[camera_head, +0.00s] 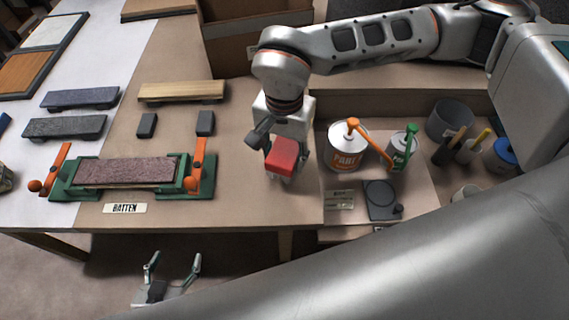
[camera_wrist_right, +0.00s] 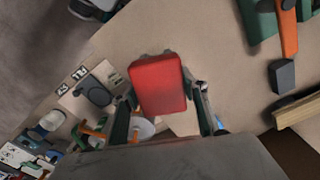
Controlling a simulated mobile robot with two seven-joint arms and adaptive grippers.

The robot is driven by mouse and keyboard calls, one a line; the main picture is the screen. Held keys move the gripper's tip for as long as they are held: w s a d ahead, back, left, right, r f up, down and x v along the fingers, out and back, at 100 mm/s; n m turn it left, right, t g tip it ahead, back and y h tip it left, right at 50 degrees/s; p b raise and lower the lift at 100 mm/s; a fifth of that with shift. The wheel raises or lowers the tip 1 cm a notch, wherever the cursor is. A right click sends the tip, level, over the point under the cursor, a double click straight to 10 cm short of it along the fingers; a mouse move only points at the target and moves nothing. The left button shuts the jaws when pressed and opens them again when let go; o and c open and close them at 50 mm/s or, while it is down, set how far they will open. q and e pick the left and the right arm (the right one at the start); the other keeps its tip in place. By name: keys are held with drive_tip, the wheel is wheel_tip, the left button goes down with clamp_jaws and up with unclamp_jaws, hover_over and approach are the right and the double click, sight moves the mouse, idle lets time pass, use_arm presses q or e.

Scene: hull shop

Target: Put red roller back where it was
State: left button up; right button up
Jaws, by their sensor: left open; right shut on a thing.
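The red roller (camera_head: 282,157) looks like a red block. My right gripper (camera_head: 281,147) is shut on it and holds it over the bare brown table, between the green clamp fixture and the paint can. In the right wrist view the red roller (camera_wrist_right: 159,83) sits between the two fingers of my right gripper (camera_wrist_right: 163,100). Its underside is hidden, so I cannot tell its exact height above the table. My left gripper (camera_head: 174,272) is open and empty, low in front of the table's front edge.
A green clamp fixture (camera_head: 62,178) holds a rough plank behind a BATTEN label (camera_head: 125,208). A cardboard box (camera_head: 225,45) is behind. Table between fixture and cans is clear.

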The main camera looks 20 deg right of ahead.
drive_tip(key=shift+f, duration=1.85)
